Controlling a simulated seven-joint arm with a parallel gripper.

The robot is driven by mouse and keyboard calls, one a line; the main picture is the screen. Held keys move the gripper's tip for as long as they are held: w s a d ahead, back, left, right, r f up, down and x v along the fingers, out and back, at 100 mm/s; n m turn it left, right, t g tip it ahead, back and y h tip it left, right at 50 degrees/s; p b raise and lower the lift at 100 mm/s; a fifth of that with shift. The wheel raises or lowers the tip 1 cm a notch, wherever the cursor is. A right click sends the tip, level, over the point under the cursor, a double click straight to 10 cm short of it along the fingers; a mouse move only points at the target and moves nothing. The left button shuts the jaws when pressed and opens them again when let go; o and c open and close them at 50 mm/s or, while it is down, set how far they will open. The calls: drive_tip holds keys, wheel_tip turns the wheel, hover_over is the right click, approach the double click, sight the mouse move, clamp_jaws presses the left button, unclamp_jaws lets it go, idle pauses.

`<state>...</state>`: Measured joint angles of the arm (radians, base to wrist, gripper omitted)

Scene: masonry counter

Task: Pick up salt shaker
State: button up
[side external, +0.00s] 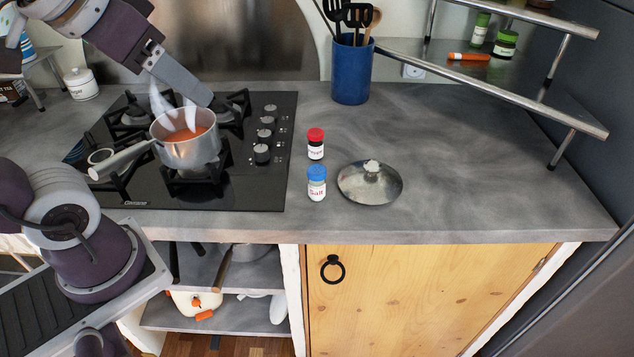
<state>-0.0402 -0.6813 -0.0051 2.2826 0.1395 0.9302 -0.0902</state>
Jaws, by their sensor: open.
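The salt shaker (316,184) is a small clear jar with a blue cap and a "Salt" label. It stands upright on the grey counter, right of the black stove and near the front edge. My gripper (172,104) is at the upper left, above the saucepan on the stove. It is open, with its pale fingers pointing down. It is well apart from the salt shaker, up and to the left of it. The grey wrist part hides some of the gripper.
A red-capped shaker (316,144) stands just behind the salt. A metal lid (370,184) lies close at its right. The saucepan (190,148) with orange-red contents sits on the stove (230,190). A blue utensil pot (351,75) stands behind.

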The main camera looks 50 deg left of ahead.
drive_tip(key=w+a+r+t+y, duration=0.4)
drive_tip(key=w+a, duration=0.3)
drive_tip(key=w, duration=0.4)
drive_tip(key=w+d+r+m+t+h, duration=0.2)
drive_tip(key=w+m+t+h, duration=0.25)
drive_tip(key=w, duration=0.45)
drive_tip(key=s+d+f+m+g+h, duration=0.3)
drive_tip(key=d+f+m+g+h, duration=0.15)
drive_tip(key=d+f+h, duration=0.45)
drive_tip(key=shift+g+h, duration=0.35)
drive_tip(key=shift+g, duration=0.05)
drive_tip(key=f, duration=0.6)
drive_tip(key=a+f, duration=0.1)
drive_tip(key=f, duration=1.3)
drive_tip(key=shift+a+f, duration=0.25)
drive_tip(key=shift+a, duration=0.05)
drive_tip(key=x, duration=0.7)
drive_tip(key=shift+w+d+f, duration=0.1)
drive_tip(key=shift+f, duration=0.2)
clamp_jaws()
wheel_tip(320, 180, up, 9)
drive_tip(key=s+a+r+n+t+y, duration=0.1)
drive_tip(key=a+r+n+t+y, duration=0.1)
drive_tip(key=a+r+n+y, duration=0.2)
drive_tip(key=a+r, duration=0.2)
drive_tip(key=a, duration=0.2)
drive_tip(key=shift+n+t+y, duration=0.3)
drive_tip(key=shift+n, duration=0.1)
